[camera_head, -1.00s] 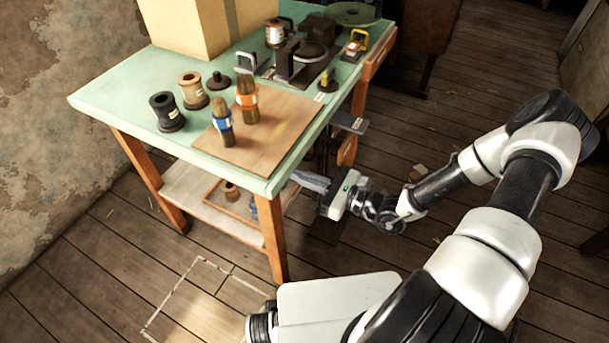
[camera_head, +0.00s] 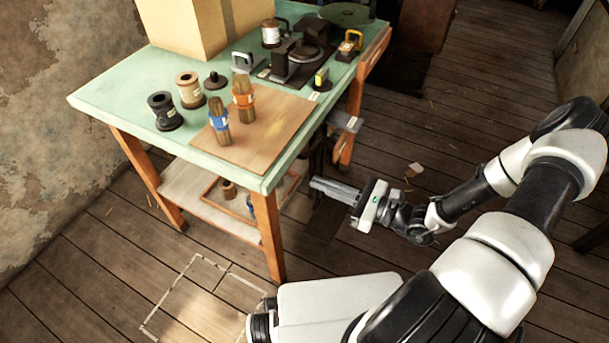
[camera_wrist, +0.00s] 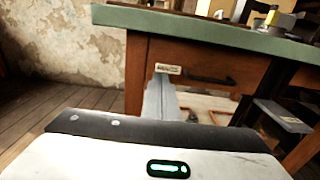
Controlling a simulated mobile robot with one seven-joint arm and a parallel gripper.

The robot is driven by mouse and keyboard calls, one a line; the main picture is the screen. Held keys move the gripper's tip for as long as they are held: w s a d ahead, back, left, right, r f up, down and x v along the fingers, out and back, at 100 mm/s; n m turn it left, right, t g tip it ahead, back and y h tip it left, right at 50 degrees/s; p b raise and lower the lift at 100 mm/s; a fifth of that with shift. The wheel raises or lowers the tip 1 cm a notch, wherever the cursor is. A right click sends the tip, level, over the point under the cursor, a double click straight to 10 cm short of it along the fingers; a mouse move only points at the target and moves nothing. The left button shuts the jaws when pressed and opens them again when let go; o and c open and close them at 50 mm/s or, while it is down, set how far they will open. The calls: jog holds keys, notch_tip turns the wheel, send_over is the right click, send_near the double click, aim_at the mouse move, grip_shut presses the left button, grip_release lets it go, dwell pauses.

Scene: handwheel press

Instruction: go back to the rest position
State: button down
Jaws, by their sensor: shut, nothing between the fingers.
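My gripper (camera_head: 315,184) is shut and empty. In the head view it points left toward the green-topped workbench (camera_head: 95,97), beside the bench's right side and below its top, apart from it as far as I can tell. In the wrist view my gripper's fingers (camera_wrist: 161,98) show beyond the pale gripper body, in front of the bench's wooden drawer front with a dark handle (camera_wrist: 210,77). The handwheel press (camera_head: 302,60) stands at the back of the bench top. A grey pedal-like plate (camera_head: 346,122) sticks out from the bench's right side.
A wooden board (camera_head: 265,140) on the bench bears a blue-banded cylinder (camera_head: 219,120) and an orange-banded cylinder (camera_head: 243,98). Spools (camera_head: 190,90) and a large box (camera_head: 190,25) stand behind. A lower shelf (camera_head: 190,198) is under the top. The floor (camera_head: 450,130) right of the bench is mostly clear.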

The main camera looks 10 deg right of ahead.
jog(key=v, duration=0.5)
jog(key=s+a+r+n+g+h, duration=0.25)
jog(key=r+n+h, duration=0.35)
jog(key=r+n, duration=0.65)
jog(key=s+a+r+n+g+h, duration=0.15)
jog(key=r+n+g+h, duration=0.35)
jog(key=r+n, duration=0.75)
jog(key=s+d+r+t+h, duration=0.35)
jog(key=s+r, duration=0.25)
jog(key=s, duration=0.3)
notch_tip(320, 180, up, 19)
jog(key=p, duration=1.9)
jog(key=shift+w+f+h, duration=0.1)
jog(key=shift+f+h, duration=0.05)
jog(key=shift+h, duration=0.1)
